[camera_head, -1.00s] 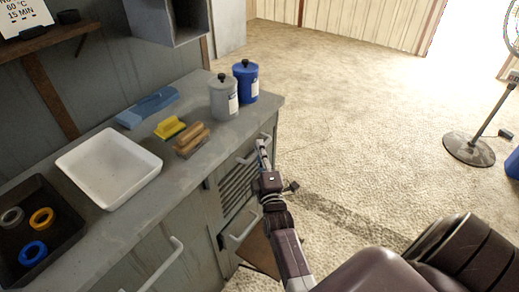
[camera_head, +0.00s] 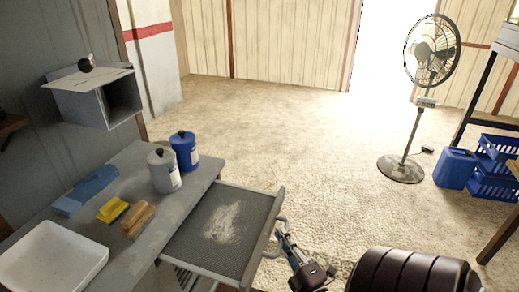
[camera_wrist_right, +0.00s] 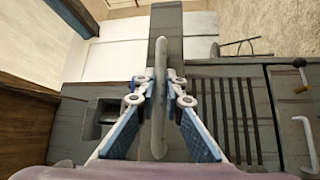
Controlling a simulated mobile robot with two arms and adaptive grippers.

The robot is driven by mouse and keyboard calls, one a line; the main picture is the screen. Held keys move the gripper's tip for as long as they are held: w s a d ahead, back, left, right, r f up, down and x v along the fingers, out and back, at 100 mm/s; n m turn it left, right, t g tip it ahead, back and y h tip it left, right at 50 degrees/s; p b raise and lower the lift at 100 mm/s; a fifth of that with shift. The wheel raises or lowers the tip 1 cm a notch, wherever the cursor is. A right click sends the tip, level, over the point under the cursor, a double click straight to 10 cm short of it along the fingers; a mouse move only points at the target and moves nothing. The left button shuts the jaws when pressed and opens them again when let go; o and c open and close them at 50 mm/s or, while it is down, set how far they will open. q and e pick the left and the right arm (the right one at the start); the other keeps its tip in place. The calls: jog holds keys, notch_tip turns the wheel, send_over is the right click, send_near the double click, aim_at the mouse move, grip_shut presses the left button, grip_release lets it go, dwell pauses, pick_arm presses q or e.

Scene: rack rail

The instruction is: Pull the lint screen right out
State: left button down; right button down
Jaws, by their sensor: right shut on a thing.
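The lint screen (camera_head: 205,238) is a wide grey drawer-like tray with a dark mesh surface and a pale patch of lint on it. In the head view it stands out from the counter front, its inner end at the counter. Its bar handle (camera_head: 270,238) is on the outer face. My right gripper (camera_head: 281,236) is shut on this handle. In the right wrist view the handle (camera_wrist_right: 158,125) runs between the two blue-padded fingers of the right gripper (camera_wrist_right: 158,90). My left gripper is not in view.
The counter (camera_head: 125,175) holds a grey canister (camera_head: 164,172), a blue canister (camera_head: 185,152), a yellow brush (camera_head: 112,210), a wooden brush (camera_head: 137,219) and a white tray (camera_head: 92,262). A fan (camera_head: 405,165) and blue crates (camera_head: 492,182) stand at right. The middle floor is clear.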

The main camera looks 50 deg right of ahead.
jog(key=shift+s+d, duration=0.35)
jog(key=shift+s, duration=0.45)
jog(key=shift+s+d, duration=0.35)
jog(key=shift+s, duration=0.4)
jog(key=c, duration=2)
grip_release()
jog(key=v, duration=1.2)
jog(key=shift+f, duration=0.1)
